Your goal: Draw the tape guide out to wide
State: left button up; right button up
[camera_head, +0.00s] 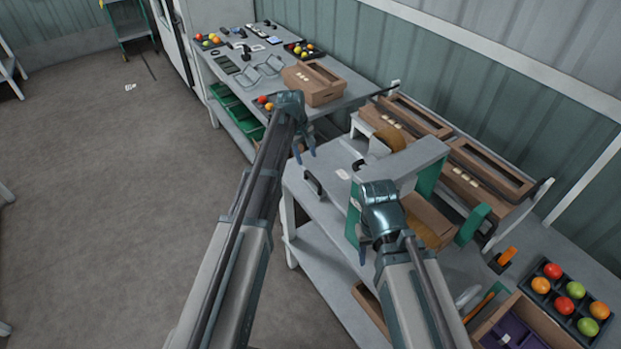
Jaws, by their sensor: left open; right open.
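A taping station stands on the grey bench, with a grey bridge (405,162) on green side panels and a brown tape roll (395,137) beside it. A dark handle (312,182) sticks out at the bench's left edge; I cannot tell whether it belongs to the tape guide. I cannot pick out the guide itself for certain. My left gripper (304,152) is open and empty above the bench's far left corner, apart from the handle. My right gripper (368,250) is open, in front of the near green panel; its own wrist partly hides its fingers.
Brown cartons (405,118) lie on a rack along the wall. A tomato tray (571,299) and an open box with a purple insert (510,333) are at the near right. A farther table (212,70) holds trays and a carton.

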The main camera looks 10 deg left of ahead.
aim_at(311, 176)
pick_arm(q)
jog(key=f+b, duration=0.3)
jog(key=w+d+f+b, duration=0.1)
jog(key=f+b, duration=0.4)
jog(key=f, duration=0.2)
jog(key=shift+w+d+b, duration=0.15)
jog(key=shift+w+b, duration=0.05)
jog(key=shift+b, duration=0.2)
jog(key=shift+r, duration=0.1)
grip_shut()
dwell(0.8)
